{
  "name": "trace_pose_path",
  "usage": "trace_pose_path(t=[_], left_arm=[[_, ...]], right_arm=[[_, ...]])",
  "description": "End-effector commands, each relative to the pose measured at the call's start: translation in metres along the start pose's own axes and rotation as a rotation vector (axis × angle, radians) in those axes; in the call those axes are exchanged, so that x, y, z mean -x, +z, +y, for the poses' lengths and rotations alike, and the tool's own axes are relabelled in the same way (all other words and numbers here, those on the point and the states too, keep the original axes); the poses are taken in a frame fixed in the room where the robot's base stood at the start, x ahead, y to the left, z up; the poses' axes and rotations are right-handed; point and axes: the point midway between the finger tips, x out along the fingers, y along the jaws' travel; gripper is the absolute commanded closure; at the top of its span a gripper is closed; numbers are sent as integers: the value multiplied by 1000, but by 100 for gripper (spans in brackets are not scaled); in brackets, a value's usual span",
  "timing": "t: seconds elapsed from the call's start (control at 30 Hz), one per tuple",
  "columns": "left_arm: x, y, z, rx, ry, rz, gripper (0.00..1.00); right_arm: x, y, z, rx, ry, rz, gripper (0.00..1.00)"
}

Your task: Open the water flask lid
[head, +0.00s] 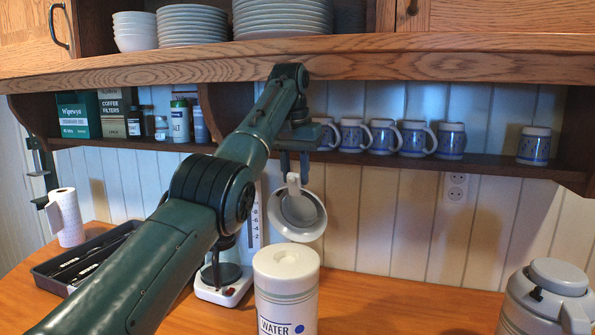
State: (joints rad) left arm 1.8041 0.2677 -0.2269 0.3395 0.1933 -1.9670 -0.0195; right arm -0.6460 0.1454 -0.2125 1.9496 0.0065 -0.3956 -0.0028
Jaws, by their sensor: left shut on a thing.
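The water flask (288,300) is a white and grey cylinder with a WATER label and a blue dot. It stands upright at the front middle of the counter, with its round white top (286,262) showing. A round white and grey lid (298,228) is tilted steeply above and behind that top, with its ringed face towards me. My left gripper (293,173) points down and is shut on the lid's white tab. The lid's lower edge is close to the flask's back rim; I cannot tell whether they are joined. My right gripper is not in view.
A grey flask (550,303) stands at the right front. A dark utensil tray (50,268) and a paper roll (65,217) are at the left. A white appliance (222,290) stands beside the water flask. The mug shelf (480,166) hangs behind. Counter right of the flask is clear.

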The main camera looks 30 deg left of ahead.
Motion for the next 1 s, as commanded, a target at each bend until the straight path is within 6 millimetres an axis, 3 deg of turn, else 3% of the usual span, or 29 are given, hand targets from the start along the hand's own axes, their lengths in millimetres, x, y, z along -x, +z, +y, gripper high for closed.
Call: trace_pose_path(t=[0.2, 0.23, 0.47, 0.77, 1.0], left_arm=[[-2, 0, 0, 0, -1, -1, 100], [-2, 0, 0, 0, -1, -1, 70], [-1, 0, 0, 0, -1, 0, 52], [2, 0, 0, 0, 0, 1, 51], [34, 8, 2, 1, 0, 3, 51]], right_arm=[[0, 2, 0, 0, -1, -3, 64], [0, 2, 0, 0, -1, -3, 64], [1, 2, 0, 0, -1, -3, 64], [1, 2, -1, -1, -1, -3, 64], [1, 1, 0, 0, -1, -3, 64]])
